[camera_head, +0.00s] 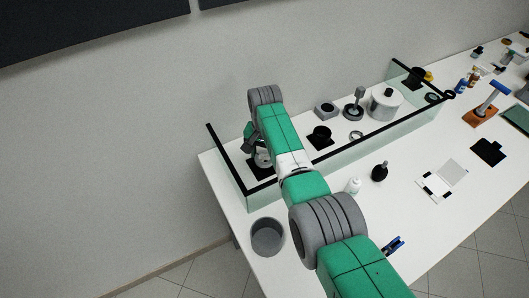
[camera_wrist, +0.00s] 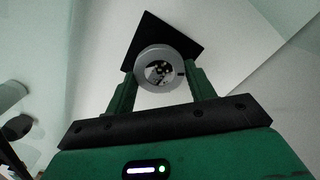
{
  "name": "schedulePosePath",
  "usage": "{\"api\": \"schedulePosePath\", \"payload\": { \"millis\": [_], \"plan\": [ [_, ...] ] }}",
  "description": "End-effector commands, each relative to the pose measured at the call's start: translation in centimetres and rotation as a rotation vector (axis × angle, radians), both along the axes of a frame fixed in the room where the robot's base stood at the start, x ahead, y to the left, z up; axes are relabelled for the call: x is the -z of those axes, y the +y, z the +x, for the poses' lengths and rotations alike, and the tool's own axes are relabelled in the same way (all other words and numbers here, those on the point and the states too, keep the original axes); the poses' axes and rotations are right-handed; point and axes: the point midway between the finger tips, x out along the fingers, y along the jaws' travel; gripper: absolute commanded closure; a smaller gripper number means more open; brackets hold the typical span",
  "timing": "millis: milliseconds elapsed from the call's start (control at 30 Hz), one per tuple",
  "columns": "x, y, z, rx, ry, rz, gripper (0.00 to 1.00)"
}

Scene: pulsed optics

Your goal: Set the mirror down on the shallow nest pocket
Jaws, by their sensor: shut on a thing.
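The mirror (camera_wrist: 163,69) is a grey ring with a shiny, reflecting face in the wrist view. My gripper (camera_wrist: 162,80) is shut on it, with one green finger at each side of the ring. A flat black square pad (camera_wrist: 158,33) lies behind the mirror in that view; it may be the nest pocket. I cannot tell whether mirror and pad touch. In the head view my gripper (camera_head: 262,158) is low over a black square (camera_head: 253,171) at the left end of the glass-walled enclosure, and my arm hides much of it.
Inside stand another black square holder (camera_head: 320,137), a grey block (camera_head: 326,109), a post on a round base (camera_head: 354,105) and a white lidded pot (camera_head: 385,103). A small white bottle (camera_head: 353,185) stands outside the front wall.

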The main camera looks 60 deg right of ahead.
Motion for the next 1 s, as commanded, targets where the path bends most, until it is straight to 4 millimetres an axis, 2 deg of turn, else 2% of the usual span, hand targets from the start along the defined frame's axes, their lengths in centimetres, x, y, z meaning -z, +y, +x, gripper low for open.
{"api": "schedulePosePath", "payload": {
  "millis": [500, 1000],
  "plan": [
    [-0.25, 0.12, 0.01, 0.000, 0.000, 0.001, 0.69],
    [0.35, 0.13, 0.01, 0.000, 0.000, 0.000, 0.69]
  ]
}}
